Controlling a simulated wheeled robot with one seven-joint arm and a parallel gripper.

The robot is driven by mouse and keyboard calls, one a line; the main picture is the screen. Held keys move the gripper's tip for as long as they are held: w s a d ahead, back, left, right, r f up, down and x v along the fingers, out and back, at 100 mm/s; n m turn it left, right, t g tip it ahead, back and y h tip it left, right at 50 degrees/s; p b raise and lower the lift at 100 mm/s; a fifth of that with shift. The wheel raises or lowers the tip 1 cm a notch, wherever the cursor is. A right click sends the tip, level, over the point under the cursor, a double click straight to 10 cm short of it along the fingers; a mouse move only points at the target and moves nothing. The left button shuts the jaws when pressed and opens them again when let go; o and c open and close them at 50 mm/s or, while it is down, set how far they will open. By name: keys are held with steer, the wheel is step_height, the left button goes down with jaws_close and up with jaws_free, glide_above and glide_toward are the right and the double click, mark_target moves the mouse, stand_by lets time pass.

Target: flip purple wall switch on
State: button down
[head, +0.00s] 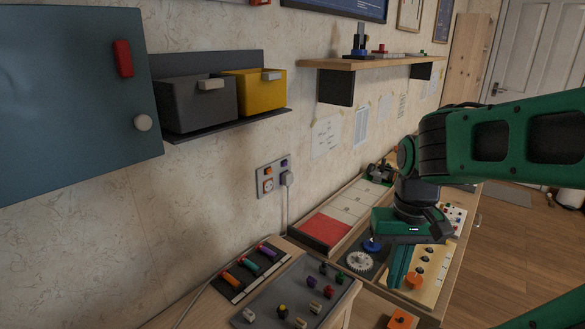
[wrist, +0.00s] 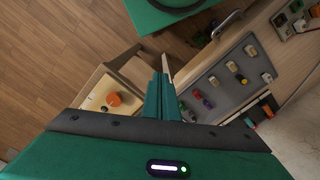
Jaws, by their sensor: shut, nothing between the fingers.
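A wall plate (head: 275,187) is on the wall at the middle of the head view. A small purple switch (head: 284,163) is at its upper right, and an orange switch (head: 268,171) is at its upper left. Whether the purple switch is on or off is too small to tell. My gripper (head: 397,282) is shut and empty, to the right of and lower than the plate, well apart from it. It points down over the workbench. In the wrist view the shut fingers (wrist: 161,98) show, and the wall plate cannot be made out.
A plug (head: 288,179) with a hanging cord is in the plate below the purple switch. A shelf (head: 360,63) juts out above, and a dark rack with a grey bin (head: 197,103) and a yellow bin (head: 254,90) is to the left. A grey board (head: 270,303) with several knobs is below.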

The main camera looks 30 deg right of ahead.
steer(key=w+a+f+m+t+y, duration=0.1)
steer(key=w+m+t+y, duration=0.15)
steer(key=w+m, duration=0.5)
steer(key=w+a+f+m+t+y, duration=0.1)
steer(key=w+f+m+t, duration=0.2)
steer(key=w, duration=0.8)
steer(key=w+d+r+m+t+y, duration=0.1)
steer(key=w+d+r+m+t, duration=0.2)
steer(key=m, duration=0.4)
steer(key=w+d+r+m+t+y, duration=0.1)
steer(key=w+d+r+m+t, duration=0.2)
steer(key=w+r+m+t, duration=0.3)
step_height(320, 180, up, 2)
steer(key=shift+w+d+r+m, duration=0.1)
steer(key=shift+w+d+m, duration=0.35)
steer(key=shift+m, duration=0.4)
steer(key=shift+w+a, duration=0.1)
steer(key=shift+w, duration=0.05)
